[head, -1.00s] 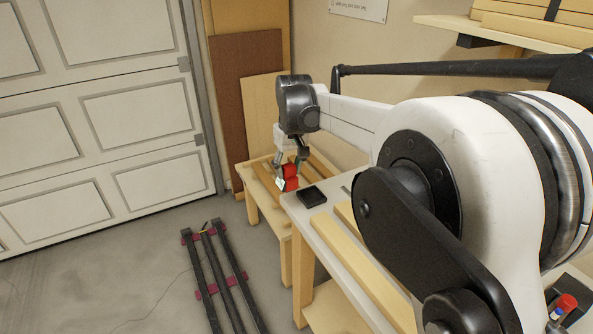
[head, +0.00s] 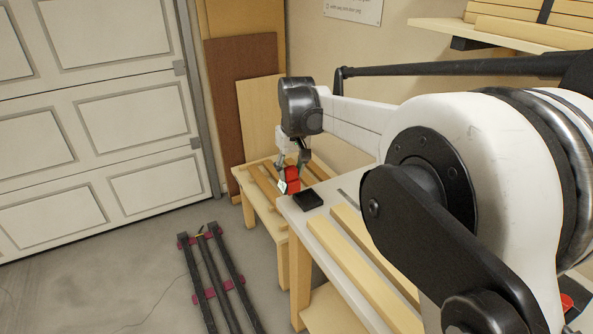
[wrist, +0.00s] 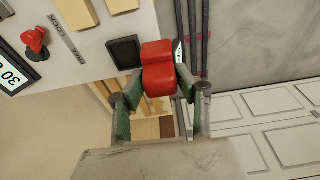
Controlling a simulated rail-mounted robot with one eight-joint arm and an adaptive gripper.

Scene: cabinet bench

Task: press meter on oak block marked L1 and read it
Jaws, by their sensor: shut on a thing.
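My gripper (head: 292,171) is shut on a red meter (head: 289,183), which it holds beyond the far end of the white-topped bench. In the wrist view the red meter (wrist: 158,72) sits between the green-sided fingers of my gripper (wrist: 157,88), with a small pale face at its far right edge; no reading is legible. Pale wooden pieces lie on the white bench (head: 352,292), and in the wrist view two wooden pieces (wrist: 75,13) show at the top. I cannot make out an L1 mark on any of them.
A black square pad (head: 307,199) lies at the bench's far end, close to the meter. A low slatted wooden bench (head: 247,176) stands beyond. Dark rails (head: 207,270) lie on the floor. In the wrist view a red knob (wrist: 35,40) stands near a numbered label (wrist: 12,72).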

